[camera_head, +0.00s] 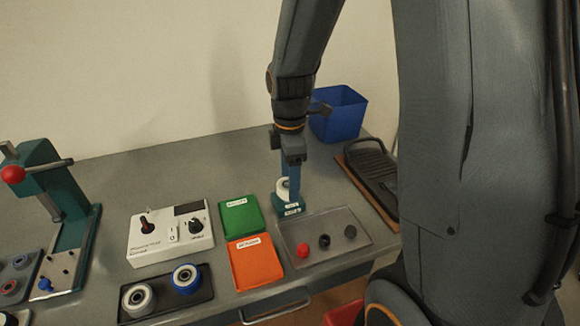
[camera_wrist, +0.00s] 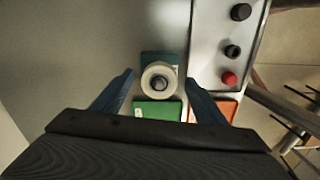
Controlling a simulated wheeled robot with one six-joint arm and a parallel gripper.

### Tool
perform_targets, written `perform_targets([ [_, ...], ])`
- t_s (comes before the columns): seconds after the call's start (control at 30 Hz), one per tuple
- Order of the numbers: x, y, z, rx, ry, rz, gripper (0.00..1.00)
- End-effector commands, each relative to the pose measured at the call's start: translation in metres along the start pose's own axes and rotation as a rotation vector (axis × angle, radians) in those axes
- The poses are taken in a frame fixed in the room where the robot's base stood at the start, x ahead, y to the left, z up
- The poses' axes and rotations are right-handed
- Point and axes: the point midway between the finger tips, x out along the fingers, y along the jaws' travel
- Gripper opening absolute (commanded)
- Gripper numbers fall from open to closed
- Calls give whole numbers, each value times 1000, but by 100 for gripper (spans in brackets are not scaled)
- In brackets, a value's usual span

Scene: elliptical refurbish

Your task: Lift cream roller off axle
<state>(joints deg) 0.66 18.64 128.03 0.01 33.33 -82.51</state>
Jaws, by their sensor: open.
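The cream roller (camera_head: 283,188) sits on the axle of a small teal stand (camera_head: 290,207) with a white label. In the wrist view the roller (camera_wrist: 149,78) shows as a cream ring around the dark axle end (camera_wrist: 159,84), with the teal base (camera_wrist: 152,56) behind it. My gripper (camera_wrist: 159,90) is open. Its two blue fingers are spread to the left and right of the roller, with a gap on each side. In the head view my gripper (camera_head: 287,178) is above the stand, and its fingers partly hide the roller.
A green tray (camera_head: 229,222) and an orange tray (camera_head: 247,277) lie left of the stand. A grey tray (camera_head: 330,254) holds red and dark knobs. A white control box (camera_head: 150,249), a black tray (camera_head: 166,305) with two rollers and a blue bin (camera_head: 340,120) are nearby.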

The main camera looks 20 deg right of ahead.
Motion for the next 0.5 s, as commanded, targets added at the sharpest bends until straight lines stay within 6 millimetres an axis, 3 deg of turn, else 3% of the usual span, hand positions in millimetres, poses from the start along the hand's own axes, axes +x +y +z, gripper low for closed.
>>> perform_targets([
  [0.33,4,0,0,0,0,0,66],
  [0.5,4,0,0,0,0,0,38],
])
